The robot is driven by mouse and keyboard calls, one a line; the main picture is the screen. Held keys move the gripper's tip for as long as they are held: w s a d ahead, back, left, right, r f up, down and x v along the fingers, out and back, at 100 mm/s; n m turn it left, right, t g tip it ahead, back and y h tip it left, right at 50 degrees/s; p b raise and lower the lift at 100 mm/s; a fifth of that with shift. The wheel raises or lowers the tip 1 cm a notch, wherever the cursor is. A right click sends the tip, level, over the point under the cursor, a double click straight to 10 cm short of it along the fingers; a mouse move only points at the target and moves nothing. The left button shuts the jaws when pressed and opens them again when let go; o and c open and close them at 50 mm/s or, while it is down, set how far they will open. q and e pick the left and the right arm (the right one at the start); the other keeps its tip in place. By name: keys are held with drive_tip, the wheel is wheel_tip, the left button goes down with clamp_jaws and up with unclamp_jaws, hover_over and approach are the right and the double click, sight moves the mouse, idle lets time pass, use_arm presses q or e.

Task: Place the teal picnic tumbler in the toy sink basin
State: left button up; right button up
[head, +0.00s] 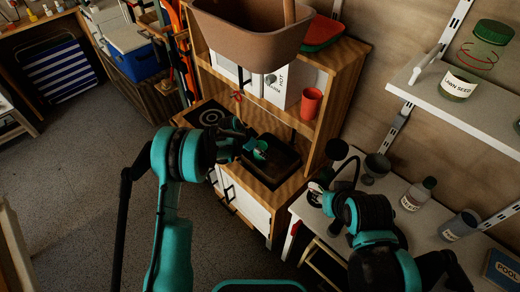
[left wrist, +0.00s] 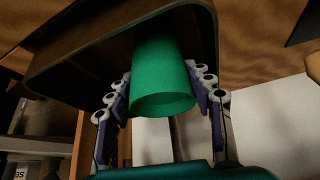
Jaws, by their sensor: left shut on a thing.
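The teal tumbler (head: 260,149) is small and partly hidden in the head view, at the dark sink basin (head: 286,172) of the wooden toy kitchen. In the left wrist view the tumbler (left wrist: 162,85) fills the middle, between the two fingers, with the dark basin (left wrist: 75,65) behind it. My left gripper (head: 250,147) is shut on the tumbler, over or just inside the basin; I cannot tell whether the tumbler touches the bottom. My right gripper (head: 322,190) is by the white table, right of the kitchen; its fingers are too dark to read.
A red cup (head: 311,103) stands on the kitchen's shelf beside a white box (head: 282,84). A brown bin (head: 250,30) overhangs at the top. A black hob (head: 208,116) lies left of the basin. Jars and a gooseneck lamp crowd the white table (head: 420,225).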

use_arm(q)
drive_tip(key=shift+f, duration=0.25)
drive_tip(key=o, duration=1.2)
drive_tip(key=v, duration=1.2)
